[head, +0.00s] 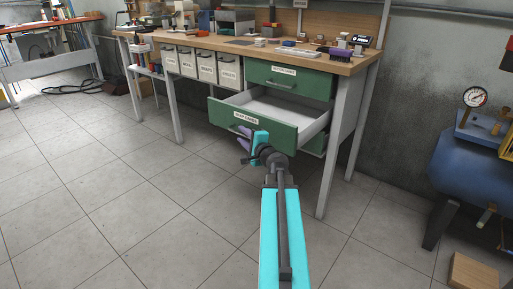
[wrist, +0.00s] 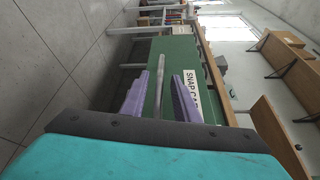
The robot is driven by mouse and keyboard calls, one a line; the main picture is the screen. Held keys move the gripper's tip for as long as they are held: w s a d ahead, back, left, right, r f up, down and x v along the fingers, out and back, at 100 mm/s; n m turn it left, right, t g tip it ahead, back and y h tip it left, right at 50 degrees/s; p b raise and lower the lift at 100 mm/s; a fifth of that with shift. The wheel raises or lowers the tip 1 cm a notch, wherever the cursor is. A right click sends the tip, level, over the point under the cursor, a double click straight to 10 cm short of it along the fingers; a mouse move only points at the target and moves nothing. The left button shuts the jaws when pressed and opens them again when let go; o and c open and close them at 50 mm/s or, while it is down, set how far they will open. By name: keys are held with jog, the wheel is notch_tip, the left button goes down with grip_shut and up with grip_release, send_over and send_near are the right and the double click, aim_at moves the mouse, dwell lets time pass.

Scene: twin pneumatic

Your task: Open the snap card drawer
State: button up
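The snap card drawer (head: 275,132) is green-fronted with a white label and stands pulled well out of the bench, its pale, empty-looking inside showing. In the wrist view its green front (wrist: 151,50) carries a label reading "SNAP CAR", the rest hidden. Whether a finger touches the handle is unclear.
A closed green drawer (head: 290,80) is above, and another green front is partly hidden below. White labelled boxes (head: 205,66) stand left under the cluttered workbench (head: 215,43). A blue tank (head: 470,175) with a gauge stands at right. The tiled floor at front left is clear.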

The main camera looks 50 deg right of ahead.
jog(key=v, duration=0.3)
jog(key=shift+s+a+r, duration=0.1)
jog(key=shift+s, duration=0.15)
jog(key=shift+p, duration=0.85)
jog(key=s+p, duration=0.1)
jog(key=p, duration=0.4)
jog(key=shift+a+p, duration=0.15)
jog(key=shift+p, duration=0.25)
jog(key=p+v, duration=0.3)
jog(key=p, duration=0.9)
jog(key=shift+s, duration=0.2)
jog(key=shift+s+a+r+p, duration=0.15)
jog(key=shift+s+p, duration=0.25)
jog(key=shift+p, duration=0.85)
jog(key=shift+p+v, duration=1.3)
jog(key=shift+v, duration=0.05)
jog(key=shift+f, duration=0.2)
jog(key=shift+a, duration=0.1)
